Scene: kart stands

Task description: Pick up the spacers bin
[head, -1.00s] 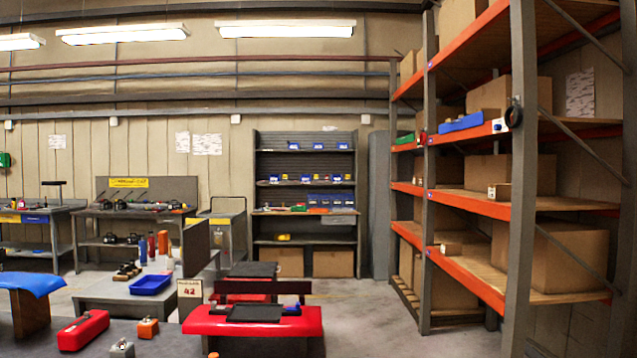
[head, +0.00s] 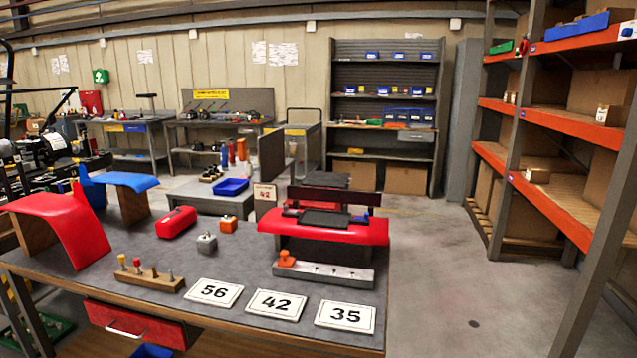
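No bin has a label I can read as spacers, so I cannot tell which one it is. Several small blue bins stand on the dark back shelf unit, among them one on its top shelf (head: 399,56) and a darker blue group (head: 403,117) lower down. A long blue bin (head: 577,26) sits on the orange rack at the upper right. A blue tray (head: 231,187) lies on the grey table in the middle. Part of another blue bin (head: 152,351) shows under the near bench, cut off by the bottom edge. Neither of my grippers is in view.
The near workbench (head: 225,270) holds number cards, a peg block (head: 150,277), a red toolbox (head: 176,222) and red panels. A red drawer (head: 133,325) sticks out below its top. The orange rack (head: 575,125) bounds the right. Open concrete floor (head: 450,270) lies between them.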

